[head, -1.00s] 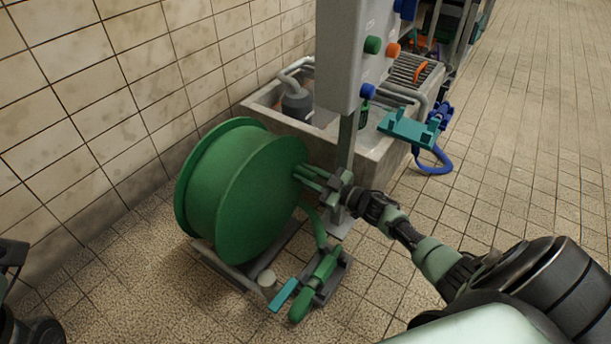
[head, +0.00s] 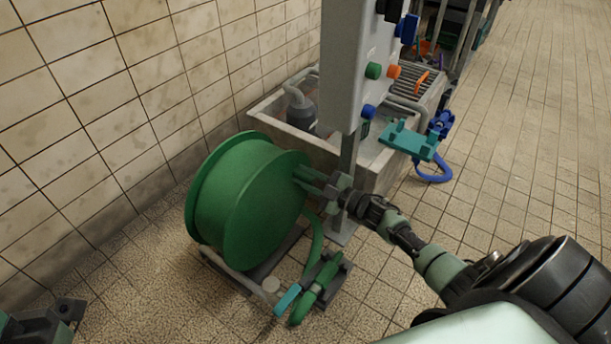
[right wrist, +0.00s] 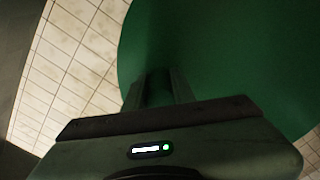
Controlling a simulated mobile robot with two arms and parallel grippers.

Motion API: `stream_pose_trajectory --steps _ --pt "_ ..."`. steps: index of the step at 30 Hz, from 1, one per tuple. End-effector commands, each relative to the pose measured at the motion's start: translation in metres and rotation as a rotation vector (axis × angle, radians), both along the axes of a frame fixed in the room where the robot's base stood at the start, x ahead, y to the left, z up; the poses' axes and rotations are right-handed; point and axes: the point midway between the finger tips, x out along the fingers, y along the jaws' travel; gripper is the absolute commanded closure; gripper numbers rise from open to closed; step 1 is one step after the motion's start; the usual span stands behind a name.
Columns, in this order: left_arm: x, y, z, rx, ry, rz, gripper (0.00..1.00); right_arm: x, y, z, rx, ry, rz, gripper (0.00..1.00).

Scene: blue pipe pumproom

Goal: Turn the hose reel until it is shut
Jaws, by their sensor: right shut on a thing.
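The green hose reel (head: 245,200) stands on a low base on the floor, left of the grey post. In the head view its round side faces my right gripper (head: 308,180). That gripper is shut on the reel's handle, at the upper right of this face. In the right wrist view the green disc (right wrist: 230,60) fills the upper right, and a green handle (right wrist: 158,90) lies between the fingers (right wrist: 160,85). The handle is mostly hidden by the fingers. Part of my left arm's end (head: 50,322) shows at the bottom left corner; its jaws are unclear.
A green hose nozzle (head: 318,288) with a teal end lies at the reel's foot. A grey control cabinet (head: 345,70) on a post and a concrete basin (head: 375,165) stand behind. A tiled wall (head: 90,100) bounds the left. Floor at the right is open.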

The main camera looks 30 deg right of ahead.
Motion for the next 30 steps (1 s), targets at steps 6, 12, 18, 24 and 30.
stream_pose_trajectory --steps 6,12,18,24,30 --pt "0.0 0.0 0.0 0.0 0.0 0.0 0.67 0.0 -0.001 0.001 0.0 -0.002 -0.001 1.0" --pt "0.0 0.0 0.0 0.0 0.0 -0.001 0.67 0.0 -0.001 0.001 0.0 -0.001 -0.001 0.53" --pt "0.0 0.0 0.0 0.0 0.001 -0.001 0.67 0.0 0.0 0.0 0.001 0.0 0.0 0.53" --pt "-0.001 0.0 0.005 -0.001 -0.003 -0.001 0.67 -0.01 -0.004 0.001 0.002 0.001 -0.001 0.53" --pt "-0.002 0.001 -0.006 -0.001 0.059 -0.003 0.67 -0.042 -0.018 0.002 0.001 0.003 -0.002 0.53"
